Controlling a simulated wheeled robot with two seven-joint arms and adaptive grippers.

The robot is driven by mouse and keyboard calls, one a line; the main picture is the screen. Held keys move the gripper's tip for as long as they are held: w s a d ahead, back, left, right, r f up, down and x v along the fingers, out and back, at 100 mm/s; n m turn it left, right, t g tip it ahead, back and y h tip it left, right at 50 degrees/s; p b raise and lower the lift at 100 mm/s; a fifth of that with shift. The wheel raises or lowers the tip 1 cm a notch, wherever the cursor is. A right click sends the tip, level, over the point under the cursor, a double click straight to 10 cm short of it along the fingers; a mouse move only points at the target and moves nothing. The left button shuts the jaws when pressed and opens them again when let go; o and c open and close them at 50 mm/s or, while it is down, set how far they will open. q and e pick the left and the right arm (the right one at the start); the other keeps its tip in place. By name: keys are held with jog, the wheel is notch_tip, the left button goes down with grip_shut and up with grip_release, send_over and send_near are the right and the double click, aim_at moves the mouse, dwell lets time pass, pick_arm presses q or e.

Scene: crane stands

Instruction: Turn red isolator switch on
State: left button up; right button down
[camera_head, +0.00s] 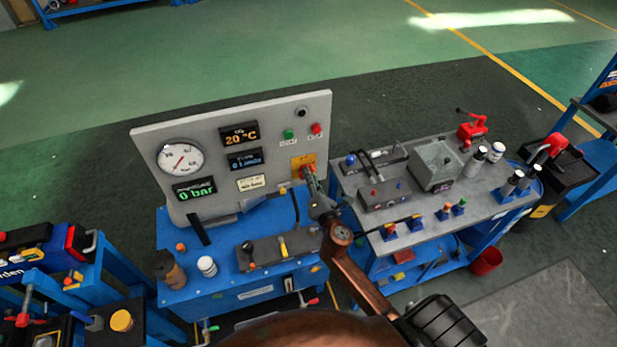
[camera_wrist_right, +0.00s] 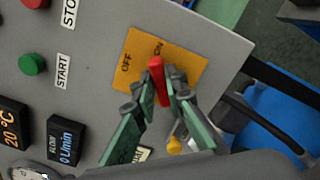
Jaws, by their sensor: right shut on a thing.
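The red isolator switch (camera_wrist_right: 157,80) is a narrow red handle on a yellow plate (camera_wrist_right: 190,68) marked OFF and ON. In the right wrist view its far end lies close to the ON word, with OFF further left. My right gripper (camera_wrist_right: 160,92) is shut on the handle, one green finger on each side. In the head view the yellow plate (camera_head: 303,160) is at the right of the grey panel, and my right gripper (camera_head: 309,174) reaches it and hides most of the switch. My left gripper is not in view.
The grey panel (camera_head: 250,115) stands on a blue stand and carries a gauge, displays, a green button (camera_wrist_right: 32,64) labelled START and a red button (camera_head: 316,128). A grey-topped bench (camera_head: 400,235) with switches and a vise stands at the right. Green floor behind is clear.

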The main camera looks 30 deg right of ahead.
jog(key=shift+d+f+m, duration=0.1)
jog(key=shift+f+m, duration=0.05)
jog(key=shift+m, duration=1.7)
jog(key=shift+f+m, duration=0.1)
jog(key=shift+m, duration=1.75)
jog(key=c, duration=2)
grip_release()
jog(key=shift+o, duration=0.2)
jog(key=v, duration=1.2)
